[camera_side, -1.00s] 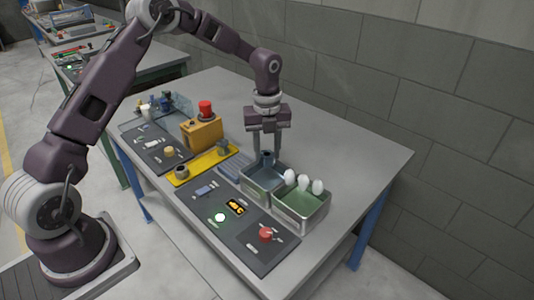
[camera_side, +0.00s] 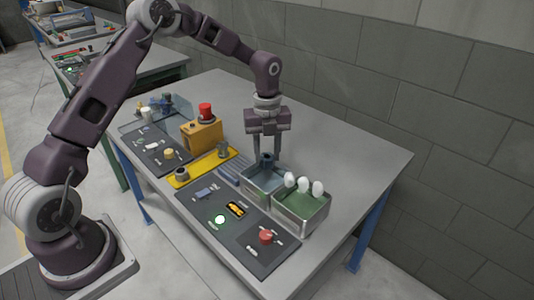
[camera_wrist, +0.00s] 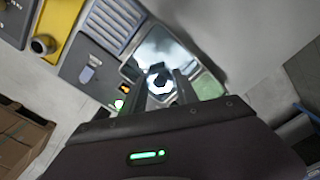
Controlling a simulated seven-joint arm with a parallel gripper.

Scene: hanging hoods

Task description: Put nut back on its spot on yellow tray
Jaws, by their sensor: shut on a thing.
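The nut (camera_wrist: 161,82) is a dark ring with a pale hole, between my fingertips in the wrist view. In the side view the nut (camera_side: 267,160) is a small dark blue shape between the fingers. My gripper (camera_side: 267,158) points down, shut on the nut, at the back of the grey-blue metal bin (camera_side: 263,183). I cannot tell whether the nut touches the bin. The yellow tray (camera_side: 203,169) lies to the left, with a dark round part (camera_side: 182,174) at its near end and a grey part (camera_side: 223,151) at its far end.
A green-lined bin (camera_side: 302,211) with several white bulbs adjoins the grey-blue bin on the right. A ridged grey pad (camera_side: 231,172) lies between bin and tray. A yellow box with a red button (camera_side: 203,132) stands behind the tray. A dark panel (camera_side: 222,231) lies in front. The table's back right is clear.

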